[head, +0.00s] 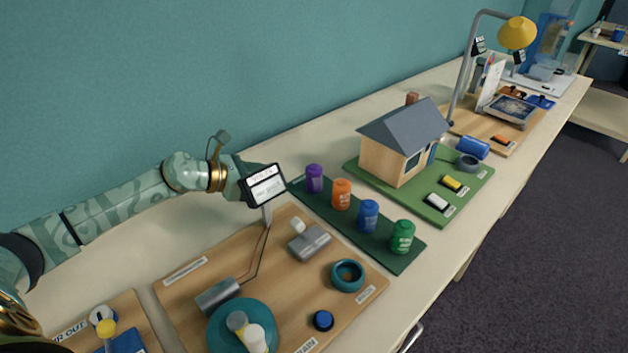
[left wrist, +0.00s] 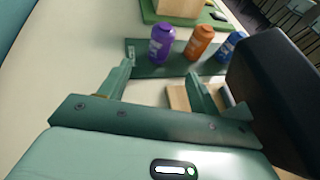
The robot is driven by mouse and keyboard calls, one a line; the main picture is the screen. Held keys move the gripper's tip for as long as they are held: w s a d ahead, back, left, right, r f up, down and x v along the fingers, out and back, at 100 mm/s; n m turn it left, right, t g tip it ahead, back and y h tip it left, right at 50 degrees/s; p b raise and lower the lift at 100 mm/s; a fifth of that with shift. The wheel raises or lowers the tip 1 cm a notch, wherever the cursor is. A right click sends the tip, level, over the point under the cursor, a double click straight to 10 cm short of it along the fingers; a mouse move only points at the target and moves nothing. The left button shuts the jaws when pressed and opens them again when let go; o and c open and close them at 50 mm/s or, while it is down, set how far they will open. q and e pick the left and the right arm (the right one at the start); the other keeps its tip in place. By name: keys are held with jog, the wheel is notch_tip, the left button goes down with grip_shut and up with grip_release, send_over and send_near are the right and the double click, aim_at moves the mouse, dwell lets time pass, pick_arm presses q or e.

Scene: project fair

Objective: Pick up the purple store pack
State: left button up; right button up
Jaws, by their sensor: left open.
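The purple store pack (head: 314,178) stands upright at the far left end of a dark green mat (head: 375,238). In the left wrist view the purple pack (left wrist: 161,42) is ahead of my open left gripper (left wrist: 160,72), roughly in line with the gap between its fingers. The fingers are apart and empty, and the pack is beyond their tips. In the head view my left gripper (head: 240,180) is left of the pack, its fingers hidden behind a display on a post (head: 266,186). My right gripper is not in view.
An orange pack (head: 341,194), blue pack (head: 368,216) and green pack (head: 402,237) stand in a row beside the purple one. The display's dark housing (left wrist: 272,88) is close on the gripper's right. A model house (head: 395,150) stands behind the mat. Bare table lies left of it.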

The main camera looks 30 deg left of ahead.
aim_at(313, 180)
pick_arm(q)
jog(key=b+x, duration=0.1)
jog(key=x, duration=0.6)
jog(key=b+x, duration=0.1)
jog(key=x, duration=0.4)
jog(key=shift+w+d+f, duration=0.15)
jog(key=shift+w+f, duration=0.1)
jog(key=c, duration=1.1)
